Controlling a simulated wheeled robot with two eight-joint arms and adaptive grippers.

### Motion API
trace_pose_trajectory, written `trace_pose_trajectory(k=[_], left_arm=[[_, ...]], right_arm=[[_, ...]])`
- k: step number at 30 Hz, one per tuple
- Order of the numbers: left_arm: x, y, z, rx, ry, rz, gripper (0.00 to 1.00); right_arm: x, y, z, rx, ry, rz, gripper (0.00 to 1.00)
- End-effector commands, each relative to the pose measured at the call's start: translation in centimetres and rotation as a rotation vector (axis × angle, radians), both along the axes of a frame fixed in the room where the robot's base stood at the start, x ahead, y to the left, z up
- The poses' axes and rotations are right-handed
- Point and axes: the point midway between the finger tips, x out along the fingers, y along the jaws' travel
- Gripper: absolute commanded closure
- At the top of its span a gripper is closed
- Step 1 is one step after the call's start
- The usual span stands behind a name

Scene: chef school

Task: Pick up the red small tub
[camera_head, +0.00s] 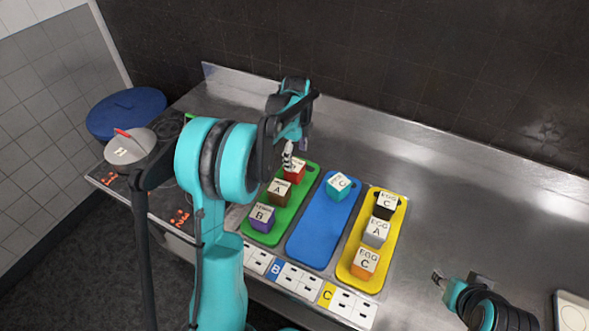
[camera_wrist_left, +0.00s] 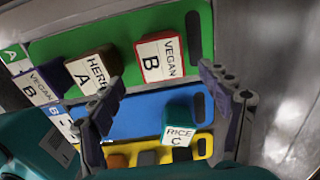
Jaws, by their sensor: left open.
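The red small tub (camera_head: 294,172) stands at the far end of the green board (camera_head: 264,232), partly hidden by my left gripper. In the left wrist view the red tub (camera_wrist_left: 140,60) shows a white "VEGAN B" label. My left gripper (camera_head: 297,150) is open and empty, above and just behind the tub in the head view. In the left wrist view its spread fingers (camera_wrist_left: 162,82) frame the area just beside the tub, apart from it. My right gripper (camera_head: 458,277) is at the lower right over the metal counter, with its fingers apart and empty.
A brown tub (camera_head: 279,192) and a purple tub (camera_head: 262,218) share the green board. A teal tub (camera_head: 338,186) sits on the blue board (camera_head: 318,230). Black, grey and orange tubs stand on the yellow board (camera_head: 352,245). A lidded pot (camera_head: 130,148) is left.

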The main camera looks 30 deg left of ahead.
Motion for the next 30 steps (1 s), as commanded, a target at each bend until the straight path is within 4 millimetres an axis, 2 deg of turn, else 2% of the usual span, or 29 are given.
trace_pose_trajectory(k=[13,20,27,28,30], left_arm=[[0.3,0.4,-4.3,-0.002,0.007,-0.021,0.22],[0.4,0.7,-7.8,-0.002,0.007,-0.021,0.22],[0.4,0.7,-8.1,-0.002,0.007,-0.02,0.22],[0.4,0.7,-8.1,-0.002,0.007,-0.02,0.25],[0.4,0.7,-8.1,-0.002,0.007,-0.02,0.44]], right_arm=[[0.0,0.0,-1.1,0.0,0.0,0.0,0.6],[0.0,0.0,-2.1,0.0,0.0,0.0,0.6],[0.0,0.0,-2.1,0.0,0.0,0.0,0.6],[0.0,0.0,-2.1,0.0,0.0,0.0,0.6],[0.0,0.0,-2.1,0.0,0.0,0.0,0.6]])
